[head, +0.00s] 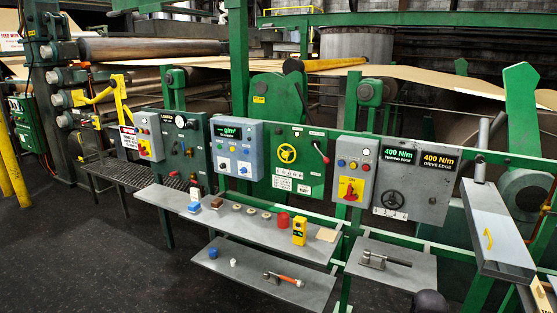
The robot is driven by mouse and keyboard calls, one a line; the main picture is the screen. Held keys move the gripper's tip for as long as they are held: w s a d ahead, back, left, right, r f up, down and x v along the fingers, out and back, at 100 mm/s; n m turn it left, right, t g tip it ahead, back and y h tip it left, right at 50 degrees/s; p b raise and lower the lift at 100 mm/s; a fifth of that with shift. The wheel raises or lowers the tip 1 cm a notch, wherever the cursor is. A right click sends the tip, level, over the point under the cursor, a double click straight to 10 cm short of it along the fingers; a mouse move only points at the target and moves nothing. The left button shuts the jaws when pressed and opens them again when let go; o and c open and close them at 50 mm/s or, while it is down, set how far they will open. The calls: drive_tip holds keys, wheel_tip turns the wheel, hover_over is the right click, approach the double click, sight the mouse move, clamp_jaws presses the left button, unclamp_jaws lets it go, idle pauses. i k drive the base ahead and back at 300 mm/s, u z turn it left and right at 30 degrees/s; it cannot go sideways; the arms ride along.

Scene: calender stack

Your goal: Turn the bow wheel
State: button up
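A yellow spoked handwheel (287,153) is mounted on a green panel (312,176) near the middle of the head view. A smaller black wheel (393,200) is on the grey panel to the right, under the two "400 N/m" displays. I cannot read a label that tells which one is the bow wheel. My gripper is not in view. Nothing is seen touching either wheel.
A grey shelf (320,252) below the panels holds a red cup (283,220), a yellow device (299,231) and small items. A lower shelf (235,271) holds a hammer-like tool (284,279). A red-handled lever (321,152) is right of the yellow wheel. Open dark floor lies front left.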

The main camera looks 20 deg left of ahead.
sight(284, 154)
drive_tip(key=u, duration=0.55)
drive_tip(key=i, duration=1.9)
drive_tip(key=z, duration=0.7)
